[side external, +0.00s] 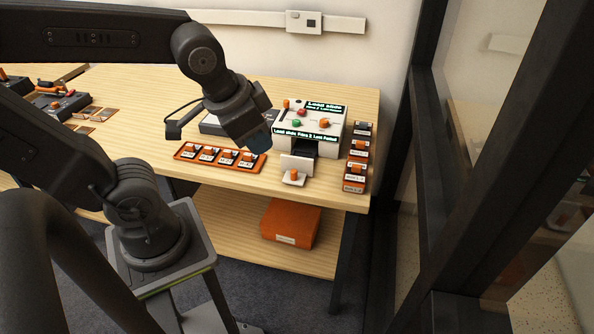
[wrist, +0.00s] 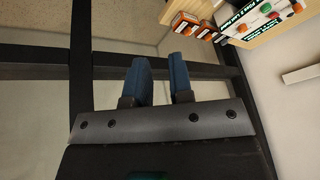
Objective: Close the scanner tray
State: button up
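The white scanner (side external: 282,122) stands near the table's right end, with coloured knobs and green-lit text panels on top. Its tray (side external: 297,163) sticks out at the front below a dark slot, with a white front piece and an orange knob (side external: 294,175). The tray is out. My gripper (side external: 260,143) is in the air left of the scanner, apart from the tray. In the wrist view its two blue fingers (wrist: 161,80) are apart with nothing between them. The scanner also shows at the wrist view's top right (wrist: 240,33); the tray cannot be made out there.
An orange rack (side external: 219,165) of several slides lies left of the tray. Small labelled orange-and-white boxes (side external: 355,178) line the scanner's right side. A dark flat device (side external: 213,125) is behind my gripper. An orange box (side external: 290,223) sits on the lower shelf. A dark frame (side external: 425,130) stands right.

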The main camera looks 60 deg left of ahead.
jog(key=w+f+m+g+y, duration=0.1)
jog(key=w+f+m, duration=0.1)
jog(key=f+m, duration=0.1)
jog(key=w+a+f+m+g+y, duration=0.1)
jog(key=w+f+m+y, duration=0.1)
jog(key=f+m, duration=0.1)
jog(key=w+f+m+g+y, duration=0.1)
jog(key=w+f+m, duration=0.1)
jog(key=f+m, duration=0.1)
jog(key=shift+a+f+m+y, duration=0.1)
jog(key=shift+a+m+y, duration=0.25)
jog(key=shift+m+y, duration=0.05)
grip_shut()
jog(key=m+t+y, duration=0.1)
jog(key=m+y, duration=0.3)
jog(key=m, duration=0.6)
send_near(295, 177)
jog(key=x, duration=0.5)
jog(key=shift+s+f, duration=0.1)
jog(key=shift+f, duration=0.45)
jog(key=shift+a, duration=0.65)
jog(key=shift+w, duration=0.25)
jog(key=w+a, duration=0.7)
jog(key=shift+r, duration=0.1)
